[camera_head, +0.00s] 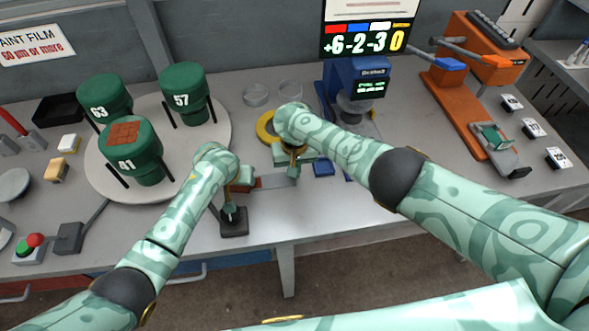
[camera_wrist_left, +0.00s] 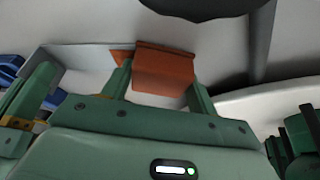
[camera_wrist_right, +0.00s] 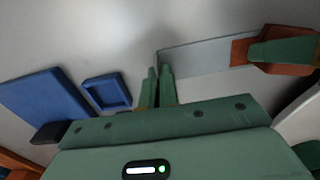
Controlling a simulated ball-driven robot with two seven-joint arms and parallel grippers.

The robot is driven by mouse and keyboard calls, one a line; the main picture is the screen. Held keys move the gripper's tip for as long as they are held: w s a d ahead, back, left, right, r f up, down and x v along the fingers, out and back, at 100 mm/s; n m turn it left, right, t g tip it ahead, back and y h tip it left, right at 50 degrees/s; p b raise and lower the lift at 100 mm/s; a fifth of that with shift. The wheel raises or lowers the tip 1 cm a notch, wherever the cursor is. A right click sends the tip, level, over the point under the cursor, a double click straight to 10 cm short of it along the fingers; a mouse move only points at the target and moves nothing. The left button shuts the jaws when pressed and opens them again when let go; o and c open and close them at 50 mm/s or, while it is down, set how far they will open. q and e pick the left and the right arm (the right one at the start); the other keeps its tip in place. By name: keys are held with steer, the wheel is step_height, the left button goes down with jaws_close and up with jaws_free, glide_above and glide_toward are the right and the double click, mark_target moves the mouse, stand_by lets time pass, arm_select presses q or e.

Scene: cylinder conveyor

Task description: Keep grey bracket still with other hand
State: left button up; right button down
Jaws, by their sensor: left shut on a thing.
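The grey bracket (camera_head: 279,181) shows as a flat grey strip by the front of the bench, with a red-brown piece (camera_head: 246,184) at its left end. My left gripper (camera_wrist_left: 150,85) is shut on the red-brown piece; the grey strip (camera_wrist_left: 78,57) runs off to the left in that view. My right gripper (camera_wrist_right: 158,75) is at the strip's other end (camera_wrist_right: 195,58). Its fingers are close together, with a narrow gap. Whether they pinch the strip's edge is unclear.
A black-footed stand (camera_head: 233,222) is just below my left gripper. A round white platform (camera_head: 105,170) with green numbered cylinders is at left. A yellow ring (camera_head: 264,126), a blue tray (camera_head: 324,169) and a blue gauge (camera_head: 345,80) are near my right gripper. An orange machine (camera_head: 460,105) stands at right.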

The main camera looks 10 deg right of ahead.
mark_target(256, 184)
arm_select(q)
steer(key=shift+d, duration=2.25)
steer(key=shift+a, duration=2.35)
steer(key=shift+d, duration=0.1)
steer(key=shift+d, duration=2.25)
steer(key=shift+a, duration=2.4)
